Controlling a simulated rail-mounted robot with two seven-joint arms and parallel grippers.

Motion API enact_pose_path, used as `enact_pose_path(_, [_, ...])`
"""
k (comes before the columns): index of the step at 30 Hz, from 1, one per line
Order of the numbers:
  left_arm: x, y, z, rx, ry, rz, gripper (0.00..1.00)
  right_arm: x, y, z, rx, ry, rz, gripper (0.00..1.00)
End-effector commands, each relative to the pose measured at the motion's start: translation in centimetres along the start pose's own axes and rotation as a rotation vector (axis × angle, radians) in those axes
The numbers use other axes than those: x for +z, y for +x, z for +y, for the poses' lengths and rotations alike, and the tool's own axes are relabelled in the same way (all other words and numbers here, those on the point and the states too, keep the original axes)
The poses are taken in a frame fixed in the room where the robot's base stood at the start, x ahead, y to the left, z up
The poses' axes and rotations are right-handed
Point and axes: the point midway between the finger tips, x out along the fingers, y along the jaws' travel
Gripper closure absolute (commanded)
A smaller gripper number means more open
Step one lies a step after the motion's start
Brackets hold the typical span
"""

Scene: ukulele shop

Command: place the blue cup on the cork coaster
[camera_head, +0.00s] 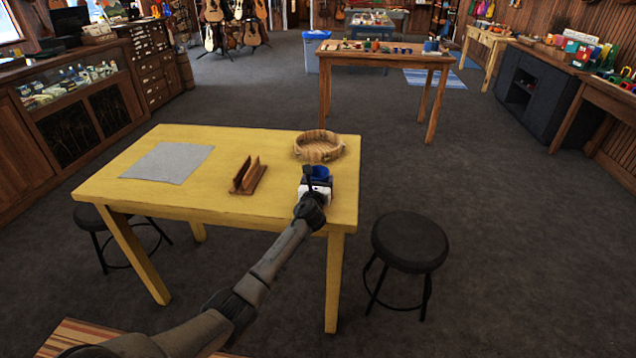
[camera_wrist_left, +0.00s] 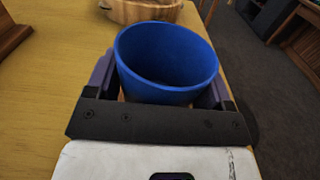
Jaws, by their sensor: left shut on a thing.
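The blue cup (camera_wrist_left: 167,62) is upright between the fingers of my left gripper (camera_wrist_left: 158,85), which is shut on it. In the head view the cup (camera_head: 320,172) and my left gripper (camera_head: 318,178) are over the right end of the yellow table (camera_head: 215,207). I cannot tell whether the cup touches the tabletop. No cork coaster can be made out in either view; it may be hidden by the gripper, cup or arm. My right gripper is not in view.
A round wooden basket (camera_head: 318,147) stands just behind the cup. A brown wooden stand (camera_head: 248,178) is to its left, and a grey cloth (camera_head: 167,160) lies further left. A black stool (camera_head: 410,242) stands right of the table. The front left tabletop is clear.

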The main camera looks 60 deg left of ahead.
Motion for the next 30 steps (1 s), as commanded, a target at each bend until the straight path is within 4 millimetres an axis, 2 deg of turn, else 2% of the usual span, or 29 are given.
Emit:
enact_pose_path(5, [-0.4, 0.0, 0.0, 0.0, 0.001, -0.001, 0.51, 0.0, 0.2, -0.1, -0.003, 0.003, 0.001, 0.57])
enact_pose_path(6, [-0.4, 0.0, 0.0, 0.0, 0.001, 0.0, 0.24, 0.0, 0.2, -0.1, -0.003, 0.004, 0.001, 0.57])
enact_pose_path(14, [-0.4, 0.0, 0.0, 0.0, 0.0, 0.0, 0.0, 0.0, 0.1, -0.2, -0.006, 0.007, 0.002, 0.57])
enact_pose_path(23, [0.2, 0.0, 0.0, 0.0, -0.002, 0.0, 0.0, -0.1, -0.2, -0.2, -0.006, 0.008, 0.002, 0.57])
enact_pose_path(30, [0.3, -3.4, -0.1, -0.004, 0.003, 0.001, 0.0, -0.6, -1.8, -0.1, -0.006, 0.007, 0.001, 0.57])
